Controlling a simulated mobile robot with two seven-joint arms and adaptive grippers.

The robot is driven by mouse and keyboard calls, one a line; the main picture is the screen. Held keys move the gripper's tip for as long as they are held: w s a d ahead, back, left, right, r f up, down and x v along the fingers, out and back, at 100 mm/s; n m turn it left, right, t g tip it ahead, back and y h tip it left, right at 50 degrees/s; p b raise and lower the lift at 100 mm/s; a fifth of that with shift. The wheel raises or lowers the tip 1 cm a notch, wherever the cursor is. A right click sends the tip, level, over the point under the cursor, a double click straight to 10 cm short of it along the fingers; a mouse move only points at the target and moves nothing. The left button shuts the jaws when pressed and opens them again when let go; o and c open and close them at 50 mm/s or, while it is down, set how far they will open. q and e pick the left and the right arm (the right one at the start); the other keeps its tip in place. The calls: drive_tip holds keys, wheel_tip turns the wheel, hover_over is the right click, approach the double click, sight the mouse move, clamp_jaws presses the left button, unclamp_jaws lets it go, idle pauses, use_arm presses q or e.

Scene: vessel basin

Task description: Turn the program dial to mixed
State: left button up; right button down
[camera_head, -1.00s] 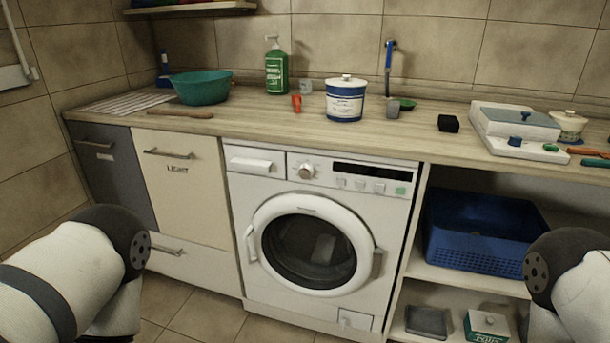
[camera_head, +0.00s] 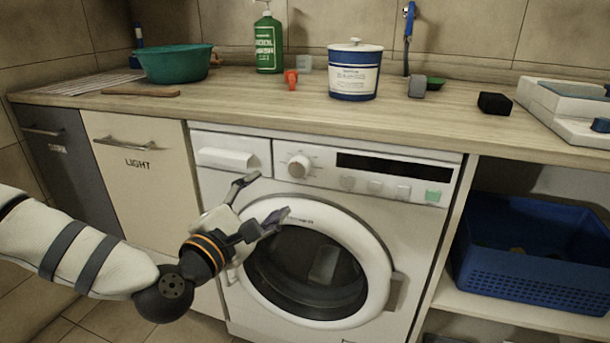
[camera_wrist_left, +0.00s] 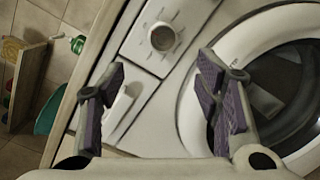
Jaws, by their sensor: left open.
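The program dial (camera_head: 299,166) is a round, pale knob on the white front panel of the washing machine (camera_head: 212,180), right of the detergent drawer (camera_head: 226,158). My left gripper (camera_head: 266,198) is open and empty in front of the machine, below and left of the dial, apart from it. In the left wrist view the dial (camera_wrist_left: 162,37) lies beyond and between the two open fingers (camera_wrist_left: 158,95). The dial's markings are too small to read. The round door (camera_head: 320,262) is closed. My right gripper is not in view.
The counter above holds a teal basin (camera_head: 175,64), a green bottle (camera_head: 268,42), a blue and white tub (camera_head: 354,72) and a black block (camera_head: 495,103). A blue crate (camera_head: 525,250) stands on the shelf at right. A "LIGHT" cabinet (camera_head: 140,190) stands left of the machine.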

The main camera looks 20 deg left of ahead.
sight(295, 170)
use_arm(q)
drive_tip(key=w, duration=0.3)
drive_tip(key=w+d, duration=0.1)
drive_tip(key=w, duration=0.6)
drive_tip(key=shift+w+d, duration=0.35)
drive_tip(key=shift+d, duration=0.05)
drive_tip(key=shift+c, duration=0.5)
drive_tip(key=c, duration=1.1)
